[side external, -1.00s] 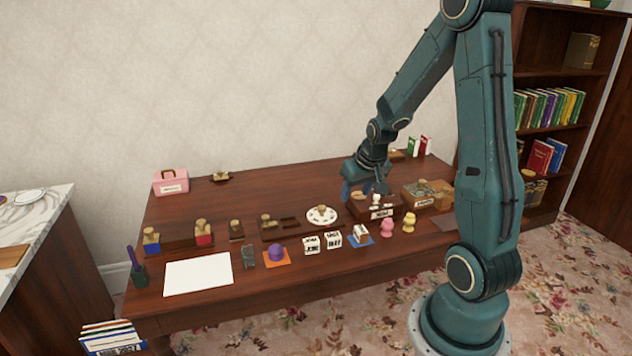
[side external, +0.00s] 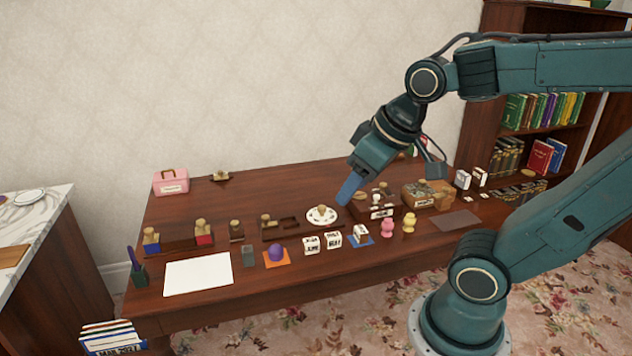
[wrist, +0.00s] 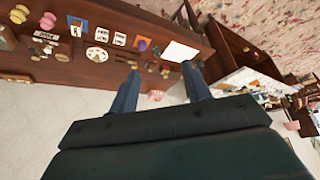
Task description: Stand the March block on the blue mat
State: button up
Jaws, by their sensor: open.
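The blue mat (side external: 355,243) lies near the front edge of the desk, right of centre. A white block (side external: 361,232) with dark marks stands on it. Two white blocks with black lettering, one (side external: 311,245) and another (side external: 333,240), stand left of the mat. The print is too small to tell which block is March. My gripper (side external: 346,195) is tilted above the desk, behind the mat, near the white plate. In the wrist view its two fingers (wrist: 160,70) are spread with nothing between them, and the blue mat (wrist: 77,21) shows at upper left.
A dark box with a white label (side external: 381,213) stands behind the mat. An orange mat (side external: 270,262) and white sheet (side external: 198,273) lie to the left.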

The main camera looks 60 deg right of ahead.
jog(key=shift+n+y, duration=0.3)
jog(key=shift+n, duration=0.2)
jog(key=s, duration=0.1)
jog(key=s+a, duration=0.2)
jog(key=shift+s+a+r, duration=0.1)
jog(key=shift+s+r, duration=0.2)
jog(key=shift+r, duration=0.1)
